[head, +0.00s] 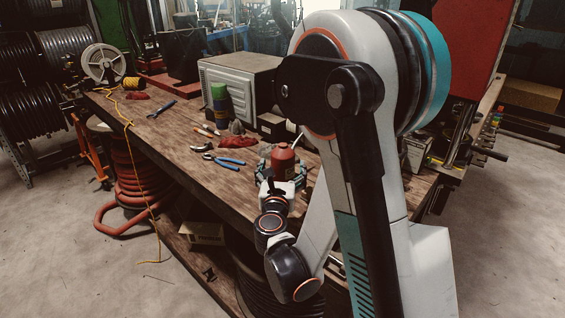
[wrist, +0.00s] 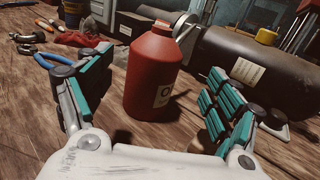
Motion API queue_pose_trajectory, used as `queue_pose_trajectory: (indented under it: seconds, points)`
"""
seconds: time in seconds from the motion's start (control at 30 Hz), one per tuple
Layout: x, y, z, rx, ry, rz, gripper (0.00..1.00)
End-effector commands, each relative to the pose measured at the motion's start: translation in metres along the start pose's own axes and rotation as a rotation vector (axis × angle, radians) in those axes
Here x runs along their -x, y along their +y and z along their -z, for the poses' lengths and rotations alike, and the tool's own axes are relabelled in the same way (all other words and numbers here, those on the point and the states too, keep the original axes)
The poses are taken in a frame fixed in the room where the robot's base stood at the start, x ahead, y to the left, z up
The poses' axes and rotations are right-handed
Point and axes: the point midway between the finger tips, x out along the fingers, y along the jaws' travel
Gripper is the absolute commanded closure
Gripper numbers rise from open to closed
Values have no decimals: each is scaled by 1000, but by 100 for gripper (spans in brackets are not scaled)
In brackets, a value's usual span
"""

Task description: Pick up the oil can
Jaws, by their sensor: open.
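The oil can (wrist: 153,78) is a red bottle with a pale label and a narrow neck. It stands upright on the wooden workbench in the wrist view. My gripper (wrist: 150,100) is open, with one teal-padded finger on each side of the can. Gaps show between the can and both fingers, so neither appears to touch it. In the head view the oil can (head: 283,159) stands near the bench's front edge, partly hidden by my gripper (head: 280,180). The can's lower part is hidden there.
Blue-handled pliers (head: 224,160) and red rags (head: 209,142) lie left of the can. A dark cylinder (wrist: 232,68) lies close behind and right of it. A grey metal box (head: 238,85) stands farther back on the workbench (head: 180,140). The bench's front-left surface is fairly clear.

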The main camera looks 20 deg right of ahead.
Motion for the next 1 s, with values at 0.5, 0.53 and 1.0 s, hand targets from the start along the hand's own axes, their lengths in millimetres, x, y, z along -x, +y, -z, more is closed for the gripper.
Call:
queue_pose_trajectory:
  seconds: [0.5,0.53,1.0]
  points:
    - [-55,4,9,-2,1,1,17]
    - [-60,5,10,-2,1,1,17]
    - [-81,6,6,-3,1,0,19]
